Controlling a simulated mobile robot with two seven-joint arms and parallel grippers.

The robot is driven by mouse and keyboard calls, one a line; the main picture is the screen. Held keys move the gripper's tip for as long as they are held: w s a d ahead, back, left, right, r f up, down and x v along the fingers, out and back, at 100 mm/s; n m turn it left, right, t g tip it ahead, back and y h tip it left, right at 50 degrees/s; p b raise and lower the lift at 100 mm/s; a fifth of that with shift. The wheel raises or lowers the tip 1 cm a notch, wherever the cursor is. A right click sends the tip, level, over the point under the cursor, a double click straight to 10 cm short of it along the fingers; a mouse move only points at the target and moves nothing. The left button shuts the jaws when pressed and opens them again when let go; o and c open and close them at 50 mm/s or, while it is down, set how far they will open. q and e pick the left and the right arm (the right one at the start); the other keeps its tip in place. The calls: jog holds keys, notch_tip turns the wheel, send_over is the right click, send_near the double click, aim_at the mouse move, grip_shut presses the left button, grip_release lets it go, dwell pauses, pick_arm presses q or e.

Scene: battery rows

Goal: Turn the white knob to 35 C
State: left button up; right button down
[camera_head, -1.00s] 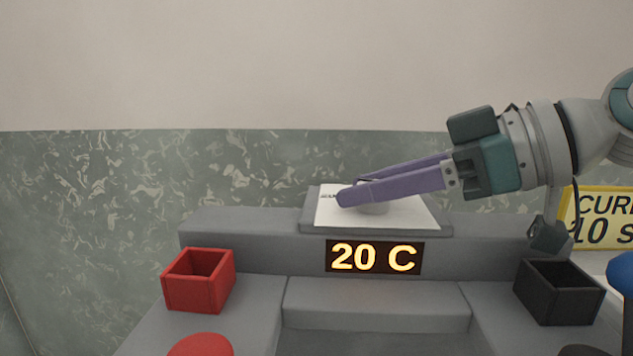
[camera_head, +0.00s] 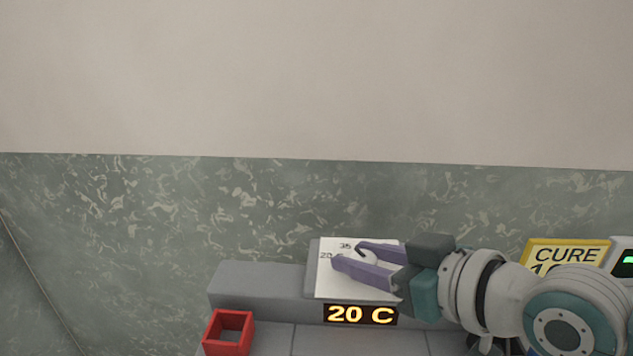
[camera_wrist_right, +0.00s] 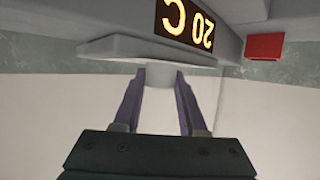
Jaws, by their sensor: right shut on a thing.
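The white knob (camera_wrist_right: 160,76) sits between the two purple fingers of my right gripper (camera_head: 347,252) in the right wrist view. My right gripper is shut on the knob, and its fingers hide most of it in the head view. My left gripper is not in view.
A red open box (camera_head: 229,333) stands at the lower left, and it also shows in the right wrist view (camera_wrist_right: 265,46). A yellow sign (camera_head: 566,254) reading "CURE" is at the right, partly behind my right arm. A patterned wall band (camera_head: 150,220) runs behind the grey console.

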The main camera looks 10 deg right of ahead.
jog(key=m+h+p, duration=0.2)
jog(key=p, duration=0.1)
jog(key=shift+a+r+t, duration=0.2)
jog(key=shift+r+t, duration=0.1)
jog(key=shift+t, duration=0.1)
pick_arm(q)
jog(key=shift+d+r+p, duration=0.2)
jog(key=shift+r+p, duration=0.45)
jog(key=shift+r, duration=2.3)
pick_arm(e)
jog(key=shift+d+f+m+t+h, duration=0.1)
jog(key=shift+f+m+t+h, duration=0.05)
jog(key=shift+m+h, duration=0.4)
jog(key=shift+f+m+t+h, duration=0.15)
jog(key=shift+m+h, duration=0.2)
jog(key=shift+h, duration=0.3)
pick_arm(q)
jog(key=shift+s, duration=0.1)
pick_arm(e)
jog(key=shift+d, duration=0.1)
jog(key=shift+c, duration=2.3)
grip_release()
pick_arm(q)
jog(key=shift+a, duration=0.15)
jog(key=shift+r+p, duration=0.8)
pick_arm(e)
jog(key=v, duration=1)
